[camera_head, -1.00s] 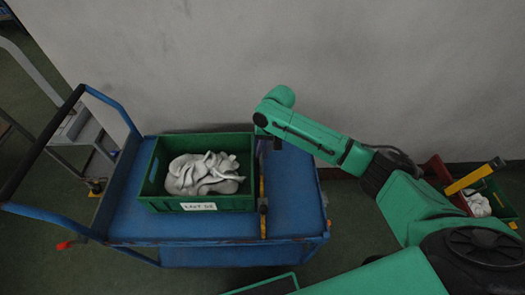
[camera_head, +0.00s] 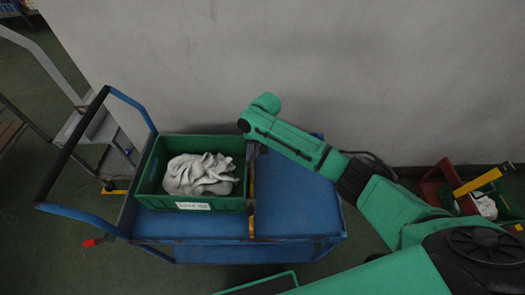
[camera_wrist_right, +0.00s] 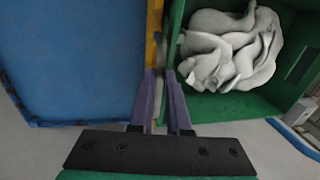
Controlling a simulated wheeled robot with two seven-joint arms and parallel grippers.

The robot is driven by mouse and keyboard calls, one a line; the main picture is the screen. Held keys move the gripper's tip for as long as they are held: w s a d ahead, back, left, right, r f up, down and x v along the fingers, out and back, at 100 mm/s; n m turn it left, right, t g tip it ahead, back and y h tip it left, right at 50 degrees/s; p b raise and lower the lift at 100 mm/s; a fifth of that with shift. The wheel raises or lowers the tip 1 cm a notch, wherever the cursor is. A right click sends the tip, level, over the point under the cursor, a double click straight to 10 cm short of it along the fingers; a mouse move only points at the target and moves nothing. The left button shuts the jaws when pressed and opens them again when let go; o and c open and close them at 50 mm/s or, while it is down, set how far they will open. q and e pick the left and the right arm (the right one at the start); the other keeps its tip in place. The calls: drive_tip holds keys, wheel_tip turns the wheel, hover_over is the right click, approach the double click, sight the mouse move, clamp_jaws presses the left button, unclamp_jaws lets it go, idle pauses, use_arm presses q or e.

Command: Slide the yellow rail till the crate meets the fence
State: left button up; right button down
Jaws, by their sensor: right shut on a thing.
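The green crate (camera_head: 190,203), filled with white cloth pieces (camera_head: 199,174), sits on the blue cart (camera_head: 298,200), close to its left end. The yellow rail (camera_head: 252,190), dark in places, stands along the crate's right side, touching it or almost so. My right gripper (camera_head: 252,148) is at the rail's far end. In the right wrist view its purple fingers (camera_wrist_right: 161,78) are shut on the rail (camera_wrist_right: 154,38), with the crate wall (camera_wrist_right: 174,35) just to the right. I cannot make out a separate fence; the crate hides part of the cart's left end. My left gripper is out of view.
The cart's dark push handle (camera_head: 72,145) rises at the left. A grey wall (camera_head: 330,70) runs behind the cart. The cart top right of the rail is clear. A red crate (camera_head: 435,183) and a yellow bar (camera_head: 478,181) are at the right.

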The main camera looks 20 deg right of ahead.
use_arm(q)
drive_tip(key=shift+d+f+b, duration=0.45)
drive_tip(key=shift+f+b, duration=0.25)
drive_tip(key=shift+b, duration=0.15)
use_arm(e)
drive_tip(key=w+a, duration=0.1)
drive_tip(key=a, duration=0.5)
drive_tip(key=shift+w+a+r, duration=0.25)
drive_tip(key=shift+a+r, duration=0.05)
drive_tip(key=shift+a, duration=0.05)
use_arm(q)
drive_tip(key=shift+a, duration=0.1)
use_arm(e)
drive_tip(key=c, duration=1.2)
unclamp_jaws()
drive_tip(key=o, duration=0.3)
drive_tip(key=shift+w+a+f, duration=0.1)
drive_tip(key=shift+w+a, duration=0.05)
drive_tip(key=shift+a, duration=0.1)
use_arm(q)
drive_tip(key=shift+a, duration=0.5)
use_arm(e)
drive_tip(key=shift+a+f, duration=0.1)
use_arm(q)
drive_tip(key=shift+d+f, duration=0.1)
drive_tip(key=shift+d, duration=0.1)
